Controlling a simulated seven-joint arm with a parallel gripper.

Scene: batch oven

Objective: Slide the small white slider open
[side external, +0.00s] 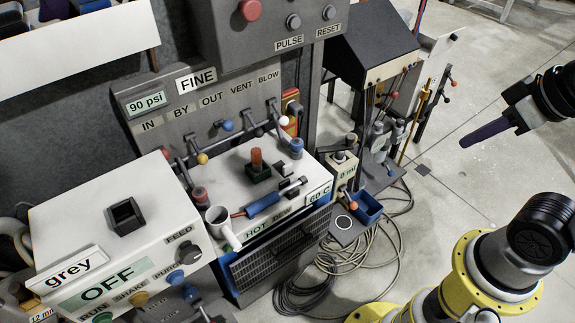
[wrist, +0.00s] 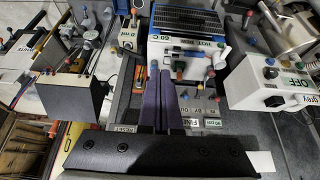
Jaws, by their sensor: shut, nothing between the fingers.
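A small pale block on a dark track (side external: 291,187) lies on the white top of the hot unit (side external: 222,172), left of the 60 C label; it may be the white slider, but it is too small to be sure. A white ball knob (side external: 284,121) tops a lever under the BLOW label. My gripper (side external: 464,143) is shut and empty, with purple fingers, high at the right in the side view, well away from the unit. In the wrist view my gripper (wrist: 163,72) points toward the hot unit (wrist: 186,46), and its fingers cover part of the scene.
Hoses (side external: 350,255) lie on the floor. Open floor (side external: 490,175) is under my gripper.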

